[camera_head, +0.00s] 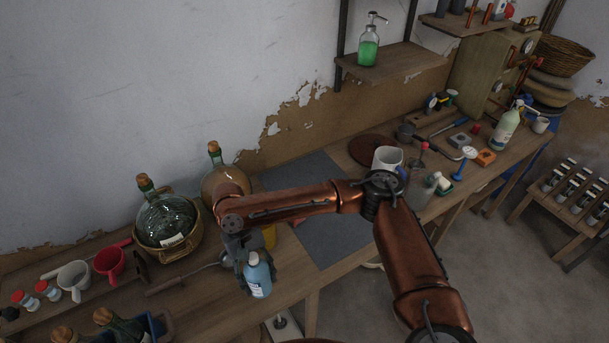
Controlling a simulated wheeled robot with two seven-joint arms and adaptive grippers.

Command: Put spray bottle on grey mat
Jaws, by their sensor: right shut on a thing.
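My right gripper (249,262) is shut on a blue bottle (259,281) with a pale label, near the bench's front edge. The bottle looks about upright; I cannot tell whether it touches the bench or has a spray head, as the gripper is around its top. The grey mat (337,243) lies flat on the bench to its right, partly hidden under my right arm. A pale green bottle with a white spray-like head (505,130) stands far right on the bench. My left gripper is out of view.
Glass demijohns in baskets (168,222) stand left of the gripper, with a yellow item partly hidden behind it. A white jug (387,158) and a brown round board (372,150) lie beyond the mat's right side. A shelf (392,64) holds a green pump bottle (368,50).

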